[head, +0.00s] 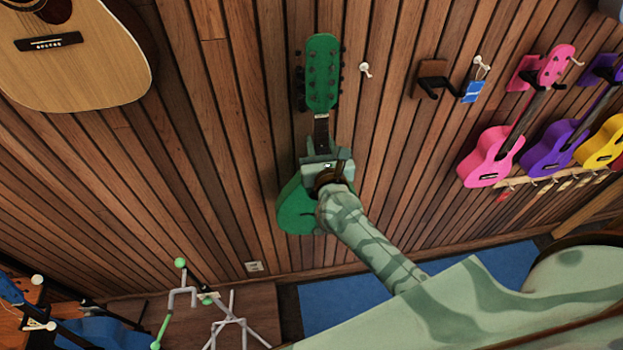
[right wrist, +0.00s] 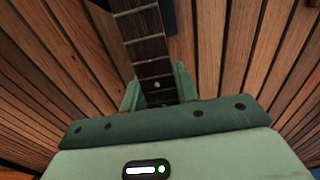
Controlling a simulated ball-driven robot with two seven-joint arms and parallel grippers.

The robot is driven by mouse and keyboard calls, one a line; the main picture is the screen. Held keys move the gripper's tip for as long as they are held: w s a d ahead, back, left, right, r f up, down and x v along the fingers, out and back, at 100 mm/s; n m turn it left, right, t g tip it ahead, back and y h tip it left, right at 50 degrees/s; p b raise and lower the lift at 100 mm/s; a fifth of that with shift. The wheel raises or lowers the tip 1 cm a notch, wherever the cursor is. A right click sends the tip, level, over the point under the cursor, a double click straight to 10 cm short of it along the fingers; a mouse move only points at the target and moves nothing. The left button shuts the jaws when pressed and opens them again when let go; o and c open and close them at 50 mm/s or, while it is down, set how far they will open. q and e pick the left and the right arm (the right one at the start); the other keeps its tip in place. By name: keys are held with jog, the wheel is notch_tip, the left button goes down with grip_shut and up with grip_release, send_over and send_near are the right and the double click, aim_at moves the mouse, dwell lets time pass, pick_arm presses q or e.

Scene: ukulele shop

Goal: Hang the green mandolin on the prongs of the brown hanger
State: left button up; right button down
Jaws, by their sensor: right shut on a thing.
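The green mandolin (head: 322,72) is upright in front of the slatted wall, headstock up, its body (head: 295,210) partly hidden behind my right arm. My right gripper (head: 324,165) is shut on its neck, low near the body. The right wrist view shows the fretted neck (right wrist: 148,45) between the fingers (right wrist: 157,88). The brown hanger (head: 432,69), a brown block with dark prongs, is on the wall to the right of the headstock, apart from it, and its prongs look empty. Dark parts show beside the headstock's left edge; I cannot tell what they are. My left gripper is out of view.
A white peg (head: 365,70) sits between the headstock and the hanger. A blue tag (head: 472,91) hangs beside the hanger. Pink (head: 490,155) and purple (head: 553,150) ukuleles hang farther right. An acoustic guitar (head: 90,75) is upper left. Stands (head: 235,325) are below.

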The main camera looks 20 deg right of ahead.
jog(key=shift+v, duration=2.9)
jog(key=shift+f, duration=0.1)
